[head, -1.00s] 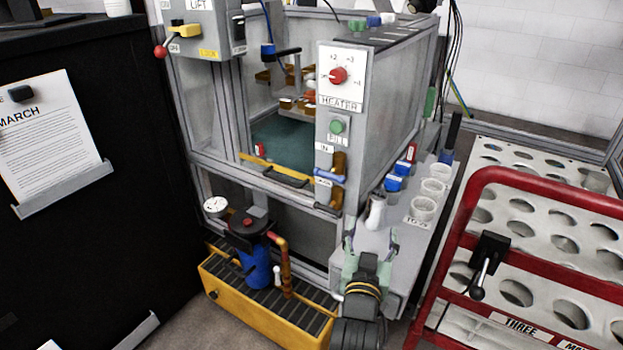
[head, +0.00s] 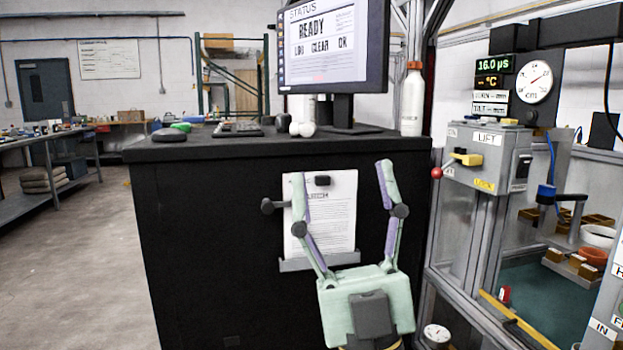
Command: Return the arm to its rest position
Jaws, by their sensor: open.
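My gripper (head: 345,168) is in the lower middle of the head view, pale green with purple-grey inner links. Its two fingers point up and stand wide apart, with nothing between them. It is in front of the black cabinet (head: 210,240), and the sheet of paper (head: 330,215) on the cabinet's front shows between the fingers. I cannot tell how far the fingers are from the paper. The rest of my arm is mostly below the picture.
A monitor (head: 335,45) and a white bottle (head: 412,100) stand on the cabinet. At right is the framed machine with its LIFT box (head: 480,150), red-knobbed lever (head: 437,173) and teal floor (head: 550,300). Open floor (head: 65,270) lies at left, beside a workbench (head: 50,140).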

